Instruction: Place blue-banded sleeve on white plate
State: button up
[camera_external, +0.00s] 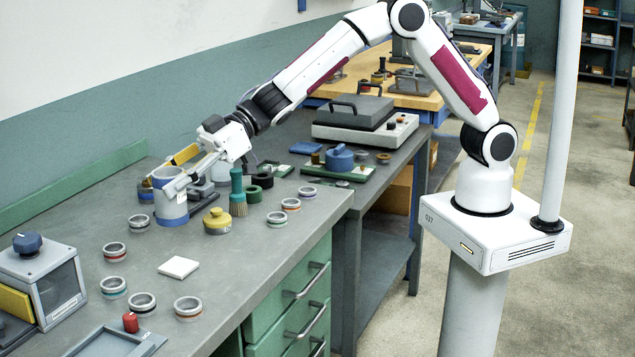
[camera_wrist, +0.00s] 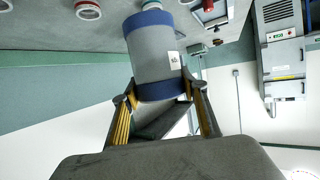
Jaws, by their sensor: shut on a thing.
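The blue-banded sleeve (camera_external: 171,203) is a grey cylinder with a blue band at each end and a small white label. It stands upright at the left of the bench in the external view. My gripper (camera_external: 180,182) is shut on it near its upper end. In the wrist view the sleeve (camera_wrist: 153,55) sits between both fingers of my gripper (camera_wrist: 160,92). I cannot tell whether its lower end touches the bench. The white plate (camera_external: 178,267) lies flat and empty on the bench, nearer the camera than the sleeve.
A yellow round pot (camera_external: 216,222) and a green-handled brush (camera_external: 238,195) stand close right of the sleeve. Several banded rings (camera_external: 114,252) lie around the plate. A grey box with a blue knob (camera_external: 40,280) stands at left. The bench between sleeve and plate looks clear.

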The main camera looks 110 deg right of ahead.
aim_at(159, 219)
dwell(0.3)
jog(key=shift+f, duration=3.15)
jog(key=shift+f, duration=1.85)
jog(key=shift+f, duration=0.15)
jog(key=o, duration=1.1)
